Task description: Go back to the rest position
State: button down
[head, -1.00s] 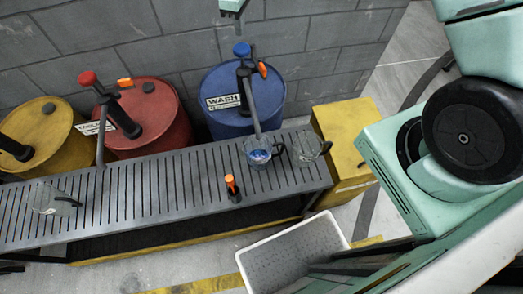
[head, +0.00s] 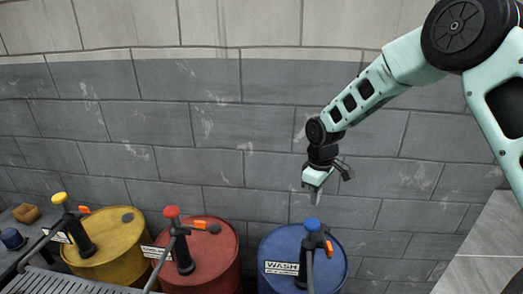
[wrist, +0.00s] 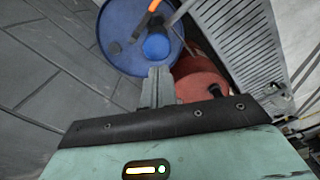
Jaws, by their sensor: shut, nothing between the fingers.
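My gripper (head: 315,197) hangs in the air above the blue drum (head: 285,250) in the head view, in front of the grey block wall. It points down and holds nothing. In the wrist view its fingers (wrist: 159,75) are together, with the blue drum (wrist: 120,30) and its blue pump cap beyond them. My arm reaches in from the upper right of the head view.
A red drum (head: 215,262) and a yellow drum (head: 115,250) stand left of the blue one, each with a hand pump. The slatted bench (wrist: 232,45) shows in the wrist view. The wall (head: 200,140) rises behind; open floor lies at right.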

jog(key=s+a+r+b, duration=0.1)
jog(key=s+a+b, duration=0.2)
jog(key=s, duration=0.5)
jog(key=s+a+r+m+b, duration=0.1)
jog(key=s+a+b, duration=0.2)
jog(key=s, duration=0.5)
jog(key=s+a+r+b, duration=0.1)
jog(key=s+a+b, duration=0.2)
jog(key=s, duration=0.6)
jog(key=s+d+f+m+b, duration=0.1)
jog(key=s+d+f+b, duration=0.1)
jog(key=s, duration=0.8)
jog(key=shift+s+d+f+y+b, duration=0.2)
jog(key=shift+s+d+y+b, duration=0.15)
jog(key=shift+d+b, duration=0.25)
jog(key=shift+a, duration=0.1)
